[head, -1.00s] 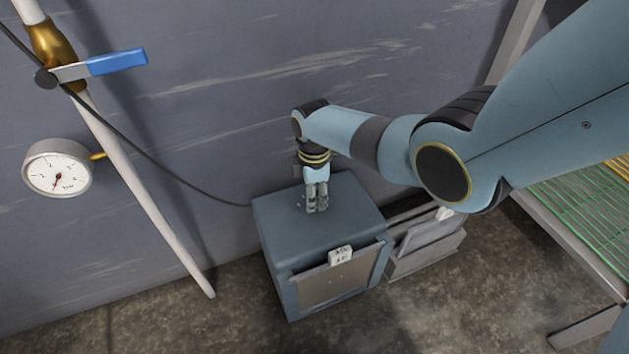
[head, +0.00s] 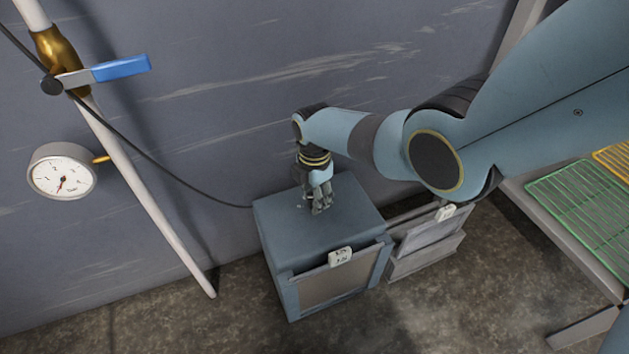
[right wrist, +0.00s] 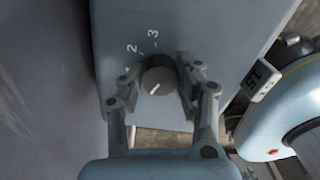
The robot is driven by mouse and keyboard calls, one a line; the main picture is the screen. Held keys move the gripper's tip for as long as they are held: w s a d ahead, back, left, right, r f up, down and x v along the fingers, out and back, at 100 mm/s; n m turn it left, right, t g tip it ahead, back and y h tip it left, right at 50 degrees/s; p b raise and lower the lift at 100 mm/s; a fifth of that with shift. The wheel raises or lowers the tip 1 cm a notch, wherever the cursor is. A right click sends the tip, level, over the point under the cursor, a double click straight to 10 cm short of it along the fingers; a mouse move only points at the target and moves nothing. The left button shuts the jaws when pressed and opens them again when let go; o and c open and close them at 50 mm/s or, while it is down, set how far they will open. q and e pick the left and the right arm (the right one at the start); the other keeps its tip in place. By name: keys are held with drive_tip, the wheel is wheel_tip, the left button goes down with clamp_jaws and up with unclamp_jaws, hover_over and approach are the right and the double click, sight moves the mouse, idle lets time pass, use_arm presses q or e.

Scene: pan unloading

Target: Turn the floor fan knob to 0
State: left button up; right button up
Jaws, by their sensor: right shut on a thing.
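The floor fan (head: 290,225) is a blue-grey box on the floor against the wall in the head view. In the right wrist view its top panel (right wrist: 215,30) carries a round dark grey knob (right wrist: 160,75) with a short white pointer line aimed to the lower left. White marks "2" and "3" show beyond the knob; other marks are hidden or out of frame. My right gripper (head: 320,207) is over the fan's top in the head view, hiding the knob there. In the right wrist view its fingers (right wrist: 158,86) are shut on the knob from both sides. My left gripper is not in view.
A second, lower unit (head: 425,245) with a white tag stands right of the fan. A rack with a green grid (head: 580,205) is at the right. A pipe (head: 145,190), a blue-handled valve (head: 120,68) and a round gauge (head: 60,178) are at the left. Floor in front is clear.

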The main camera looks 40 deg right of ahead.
drive_tip(key=o, duration=1.1)
drive_tip(key=shift+o, duration=0.2)
wheel_tip(320, 180, up, 12)
idle(0.3)
